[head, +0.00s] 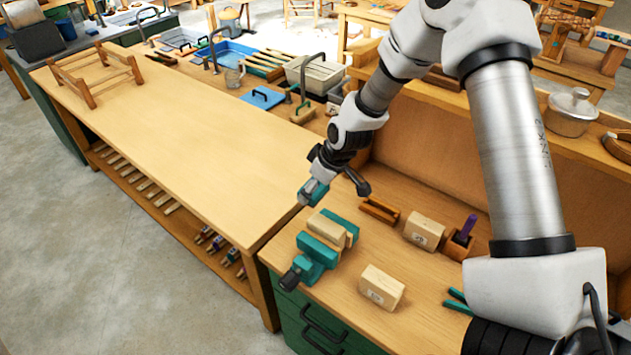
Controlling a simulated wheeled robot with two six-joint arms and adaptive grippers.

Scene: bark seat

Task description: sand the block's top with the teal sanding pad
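A pale wooden block (333,229) is clamped in a teal vise (318,250) at the left front of the small bench. My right gripper (324,182) is above and behind the vise, its arm coming in from the right. It appears shut on the teal sanding pad (313,192), which shows at its tip, apart from the block's top. One dark finger part sticks out to the right; the grip itself is partly hidden. My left gripper is not in view.
Two loose wooden blocks with printed marks (382,288) (423,231) stand right of the vise. A wooden tray (380,209) and a holder with a purple item (461,240) are behind.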

